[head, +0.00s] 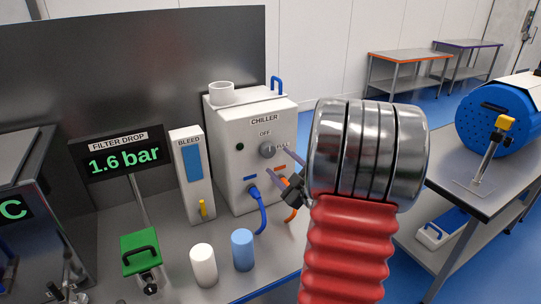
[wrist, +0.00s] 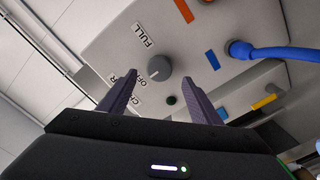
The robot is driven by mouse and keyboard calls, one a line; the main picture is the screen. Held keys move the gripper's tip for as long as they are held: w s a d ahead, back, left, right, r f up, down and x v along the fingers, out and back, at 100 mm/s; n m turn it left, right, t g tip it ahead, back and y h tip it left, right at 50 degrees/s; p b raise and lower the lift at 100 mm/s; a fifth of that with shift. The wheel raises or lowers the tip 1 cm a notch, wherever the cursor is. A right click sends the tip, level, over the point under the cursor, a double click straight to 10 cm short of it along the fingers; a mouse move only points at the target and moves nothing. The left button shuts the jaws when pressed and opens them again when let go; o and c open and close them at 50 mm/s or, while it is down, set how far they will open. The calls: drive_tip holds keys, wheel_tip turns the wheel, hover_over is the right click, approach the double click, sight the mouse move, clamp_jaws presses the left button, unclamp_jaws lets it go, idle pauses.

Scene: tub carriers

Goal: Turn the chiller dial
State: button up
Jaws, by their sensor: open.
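The chiller (head: 245,165) is a pale box with a round grey dial (head: 267,150) on its front. OFF is printed above the dial and FULL to its right. The dial's white mark appears to point toward OFF. The dial also shows in the wrist view (wrist: 160,68), beyond and between my fingertips. My gripper (head: 281,166) is open and empty, in front of the chiller and just right of the dial in the head view. Its two dark fingers (wrist: 163,83) stand apart in the wrist view and do not appear to touch the dial.
Blue and orange hoses (head: 262,215) leave the chiller's lower front. A bleed panel (head: 192,175) and a 1.6 bar display (head: 124,158) stand to the left. A white cylinder (head: 203,265) and a blue cylinder (head: 242,250) stand in front. A blue drum (head: 495,125) lies on the right table.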

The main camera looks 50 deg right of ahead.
sight(269, 153)
drive_tip(key=x, duration=0.7)
drive_tip(key=shift+a, duration=0.1)
drive_tip(key=shift+s+a+f, duration=0.1)
drive_tip(key=c, duration=1)
